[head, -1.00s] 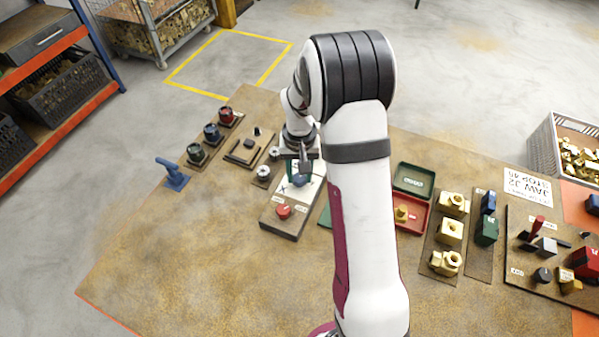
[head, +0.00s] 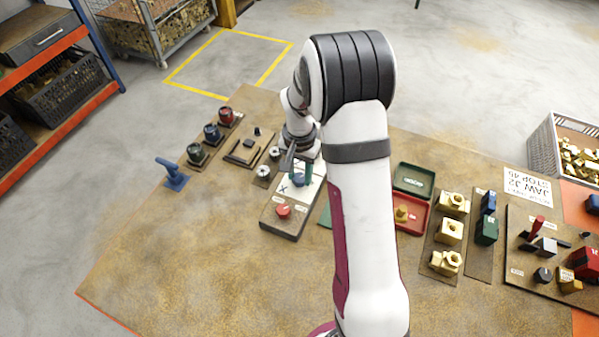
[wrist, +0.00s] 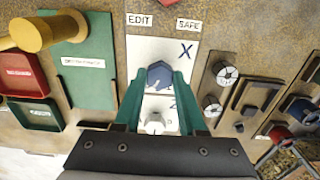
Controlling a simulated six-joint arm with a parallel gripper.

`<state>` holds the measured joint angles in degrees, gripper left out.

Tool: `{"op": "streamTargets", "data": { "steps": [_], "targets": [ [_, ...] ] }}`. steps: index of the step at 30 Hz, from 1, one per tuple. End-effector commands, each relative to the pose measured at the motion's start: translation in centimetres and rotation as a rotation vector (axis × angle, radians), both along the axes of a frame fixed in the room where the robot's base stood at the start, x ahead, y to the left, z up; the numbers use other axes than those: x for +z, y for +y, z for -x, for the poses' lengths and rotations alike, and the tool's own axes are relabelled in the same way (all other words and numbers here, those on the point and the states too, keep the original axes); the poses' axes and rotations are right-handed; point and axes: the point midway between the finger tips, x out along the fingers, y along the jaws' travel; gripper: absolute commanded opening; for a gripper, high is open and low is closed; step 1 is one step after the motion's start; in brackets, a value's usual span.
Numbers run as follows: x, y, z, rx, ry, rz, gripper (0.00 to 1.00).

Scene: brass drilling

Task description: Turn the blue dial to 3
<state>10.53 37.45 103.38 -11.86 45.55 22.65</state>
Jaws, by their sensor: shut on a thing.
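The blue dial (wrist: 159,75) sits on a white plate on a raised board, between the two green fingers of my gripper (wrist: 160,78). My gripper is shut on the dial, one finger on each side. In the head view the dial (head: 298,180) is partly covered by my gripper (head: 301,174). The white plate (wrist: 140,55) carries a dark X close to the dial and other marks that the fingers partly hide. I cannot read which number the dial points to.
A red knob (head: 283,211) is on the same board, near the front. Small round gauges (head: 263,172) stand close on the left. Green (head: 414,180) and red (head: 411,226) trays lie to the right. The table's front left is clear.

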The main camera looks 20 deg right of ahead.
Motion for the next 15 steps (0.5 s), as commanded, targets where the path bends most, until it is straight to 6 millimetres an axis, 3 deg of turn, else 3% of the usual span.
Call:
{"op": "streamTargets", "data": {
  "steps": [8, 9, 13, 15],
  "targets": [
    [0.1, -0.01, -0.04, -0.001, -0.001, 0.0, 0.0],
    [0.1, -0.01, -0.04, -0.001, -0.001, 0.0, 0.45],
    [0.07, -0.01, -0.02, 0.0, -0.001, 0.0, 0.69],
    [0.05, -0.01, -0.02, 0.0, -0.001, 0.001, 0.7]
  ]
}}
